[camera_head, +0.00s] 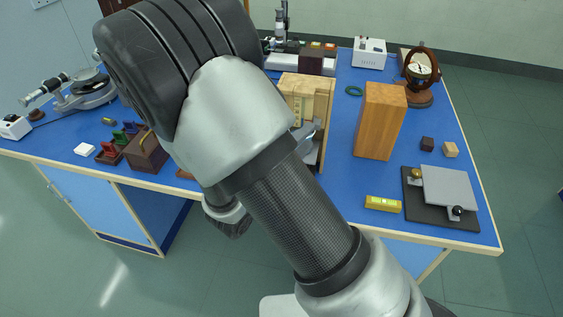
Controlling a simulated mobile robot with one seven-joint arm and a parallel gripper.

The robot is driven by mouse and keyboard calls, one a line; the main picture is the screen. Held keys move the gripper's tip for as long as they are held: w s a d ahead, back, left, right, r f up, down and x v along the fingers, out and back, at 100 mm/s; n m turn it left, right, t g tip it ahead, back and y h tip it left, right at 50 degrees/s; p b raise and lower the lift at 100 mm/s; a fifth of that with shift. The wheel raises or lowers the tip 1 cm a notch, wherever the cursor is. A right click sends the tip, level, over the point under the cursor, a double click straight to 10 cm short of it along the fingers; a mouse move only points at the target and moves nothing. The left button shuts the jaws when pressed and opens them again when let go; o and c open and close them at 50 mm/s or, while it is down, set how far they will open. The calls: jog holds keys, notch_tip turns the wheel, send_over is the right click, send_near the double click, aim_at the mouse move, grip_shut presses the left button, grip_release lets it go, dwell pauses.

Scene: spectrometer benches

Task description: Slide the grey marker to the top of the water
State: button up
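A pale wooden case (303,82) stands upright on the blue bench behind my arm, with light markings on its inner face. My arm hides its left and lower parts. I cannot make out the grey marker or any water in this view. A small silver-grey piece (306,131), which may be part of my gripper, shows at the case's open front, just past my forearm. My arm hides the rest, so I cannot tell whether the fingers are open or shut, or whether they touch anything.
A yellow level (383,204) and a grey plate on a black base (447,187) lie near the front right edge. A brown box (147,153) stands to the left.

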jog(key=v, duration=1)
jog(key=shift+s, duration=0.1)
jog(key=s+d+r+m+g+y+p, duration=0.2)
jog(key=s+d+r+m+g+p, duration=0.1)
jog(key=s+d+r+m+g, duration=0.25)
jog(key=s+d+r+m+g+y+p, duration=0.1)
jog(key=s+d+r+m+g+p, duration=0.2)
jog(key=s+d+r+g, duration=0.4)
notch_tip(320, 180, up, 11)
jog(key=a+m+t+y+p, duration=0.1)
jog(key=t+y+p, duration=0.3)
jog(key=y, duration=0.4)
jog(key=shift+s+a+r+y+p, duration=0.2)
jog(key=shift+a+y+p, duration=0.2)
jog(key=shift+p, duration=0.15)
jog(key=shift+t, duration=0.25)
